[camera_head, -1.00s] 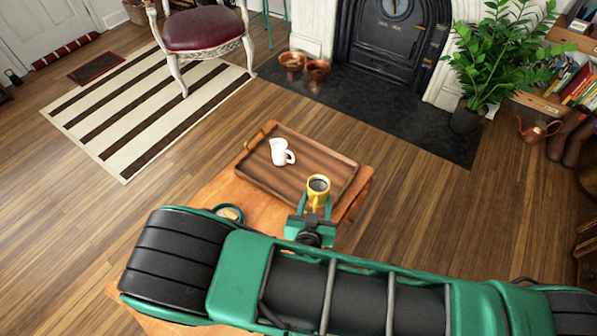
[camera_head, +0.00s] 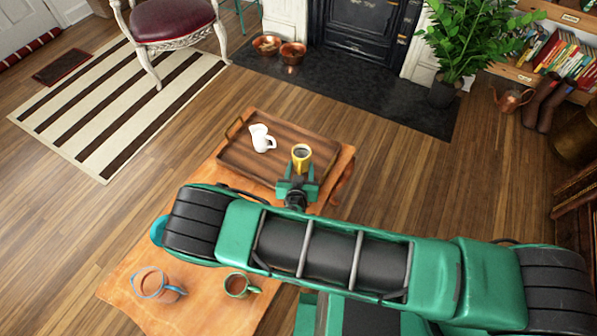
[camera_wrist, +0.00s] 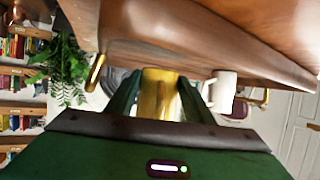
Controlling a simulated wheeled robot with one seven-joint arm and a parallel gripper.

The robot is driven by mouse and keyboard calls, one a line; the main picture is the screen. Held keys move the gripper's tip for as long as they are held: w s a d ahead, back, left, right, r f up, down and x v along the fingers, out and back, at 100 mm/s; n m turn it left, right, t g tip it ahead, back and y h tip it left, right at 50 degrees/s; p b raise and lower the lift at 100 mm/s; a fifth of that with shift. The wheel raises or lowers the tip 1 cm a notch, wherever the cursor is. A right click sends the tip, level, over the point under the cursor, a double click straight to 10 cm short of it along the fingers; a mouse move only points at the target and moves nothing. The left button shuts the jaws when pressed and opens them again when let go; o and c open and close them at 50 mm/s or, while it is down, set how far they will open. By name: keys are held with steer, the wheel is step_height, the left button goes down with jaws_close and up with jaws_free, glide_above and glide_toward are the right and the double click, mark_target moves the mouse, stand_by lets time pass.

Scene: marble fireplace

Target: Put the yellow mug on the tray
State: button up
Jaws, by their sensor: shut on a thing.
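The yellow mug (camera_head: 301,156) is upright at the near right part of the wooden tray (camera_head: 233,158). It also shows between my fingers in the wrist view (camera_wrist: 157,97). My gripper (camera_head: 297,178) is shut on the yellow mug from the near side. I cannot tell whether the mug's base touches the tray. The tray has raised sides and lies on the far end of the wooden table. My gripper hides part of the tray's near right edge.
A blue-rimmed mug (camera_head: 157,285) and a green mug (camera_head: 240,286) stand on the table's near end (camera_head: 200,312). The tray's middle is clear.

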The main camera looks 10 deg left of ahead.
steer(key=shift+f, duration=1.3)
steer(key=o, duration=1.3)
steer(key=shift+f, duration=0.1)
steer(key=v, duration=1.2)
steer(key=shift+s, duration=0.15)
